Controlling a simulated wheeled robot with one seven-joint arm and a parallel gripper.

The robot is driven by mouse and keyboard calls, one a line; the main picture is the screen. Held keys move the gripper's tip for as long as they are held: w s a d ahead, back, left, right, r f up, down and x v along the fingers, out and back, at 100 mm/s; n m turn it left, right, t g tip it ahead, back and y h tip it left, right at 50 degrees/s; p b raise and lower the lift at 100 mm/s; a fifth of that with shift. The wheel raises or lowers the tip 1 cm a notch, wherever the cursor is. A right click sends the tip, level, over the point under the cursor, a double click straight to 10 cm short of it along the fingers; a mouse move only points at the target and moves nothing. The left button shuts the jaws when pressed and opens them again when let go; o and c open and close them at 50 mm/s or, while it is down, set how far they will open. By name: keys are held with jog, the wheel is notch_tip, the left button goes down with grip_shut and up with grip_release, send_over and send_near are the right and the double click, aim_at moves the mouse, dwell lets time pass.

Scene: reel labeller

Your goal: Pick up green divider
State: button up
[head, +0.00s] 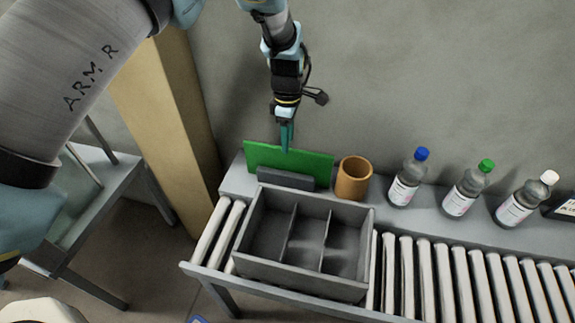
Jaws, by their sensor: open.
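The green divider (307,162) is a flat green panel standing upright on edge on the grey ledge at the back, behind a low dark grey block (285,180). The block hides part of its lower front. My gripper (287,146) points down at the panel's top edge, left of the panel's middle. Its teal fingers overlap the top edge in the head view. I cannot tell whether they straddle the panel or stand in front of it. The gripper is open. The gap between the fingers is hard to make out from here.
A grey bin with compartments (300,274) sits on the roller conveyor (455,280) in front of the ledge. An orange-brown cup (353,178) stands right of the panel. Bottles with blue (408,180), green (468,190) and white (525,200) caps stand farther right. A tan post (168,130) rises at left.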

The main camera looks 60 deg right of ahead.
aim_at(288, 160)
jog(key=shift+f+p, duration=1.7)
jog(key=shift+f, duration=2.7)
grip_shut()
jog(key=shift+d, duration=0.1)
